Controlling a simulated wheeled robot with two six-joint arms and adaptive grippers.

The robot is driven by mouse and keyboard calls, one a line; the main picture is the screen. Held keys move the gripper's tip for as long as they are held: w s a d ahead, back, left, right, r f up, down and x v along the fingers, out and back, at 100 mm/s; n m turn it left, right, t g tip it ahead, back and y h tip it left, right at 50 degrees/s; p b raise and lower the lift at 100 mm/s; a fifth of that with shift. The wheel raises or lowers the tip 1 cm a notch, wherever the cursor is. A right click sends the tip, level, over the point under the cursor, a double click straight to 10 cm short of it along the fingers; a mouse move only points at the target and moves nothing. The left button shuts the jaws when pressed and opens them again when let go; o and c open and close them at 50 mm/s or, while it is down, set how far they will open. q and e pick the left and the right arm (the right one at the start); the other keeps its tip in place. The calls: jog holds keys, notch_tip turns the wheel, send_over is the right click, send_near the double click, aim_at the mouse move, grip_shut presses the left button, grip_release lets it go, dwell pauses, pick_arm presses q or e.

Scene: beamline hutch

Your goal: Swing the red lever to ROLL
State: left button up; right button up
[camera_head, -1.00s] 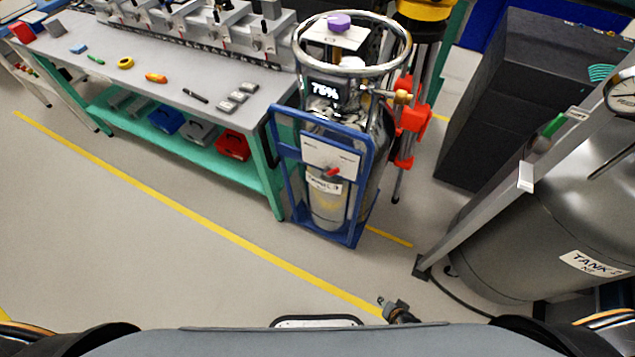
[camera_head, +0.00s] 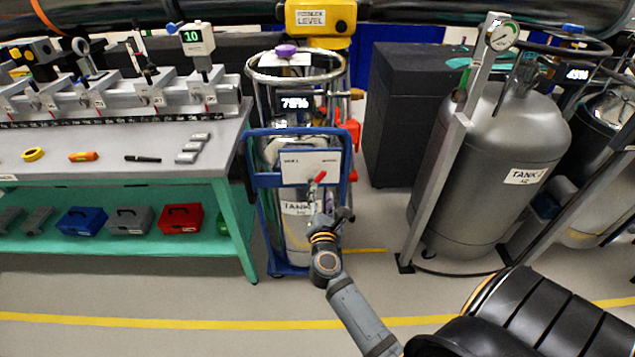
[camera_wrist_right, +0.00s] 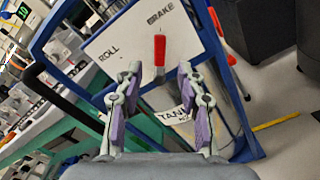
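The red lever (camera_head: 318,177) sits on a white plate (camera_head: 296,168) on the blue cart frame around a tank. In the right wrist view the lever (camera_wrist_right: 159,50) leans toward the BRAKE label (camera_wrist_right: 160,12); the ROLL label (camera_wrist_right: 108,54) is on the plate's left side. My right gripper (camera_head: 329,216) is just below the plate in the head view. In the wrist view its two purple-padded fingers (camera_wrist_right: 160,95) are spread with nothing between them, and the lever stands beyond their tips, apart from them. My left gripper is out of view.
The blue cart frame (camera_head: 354,150) surrounds the plate. A workbench (camera_head: 150,165) with a green lower shelf stands at left. A dark cabinet (camera_head: 405,110) and a grey tank (camera_head: 500,150) stand at right. The floor in front of the cart is free.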

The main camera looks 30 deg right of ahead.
aim_at(321, 178)
jog(key=x, duration=0.7)
jog(key=shift+w, duration=0.1)
grip_shut()
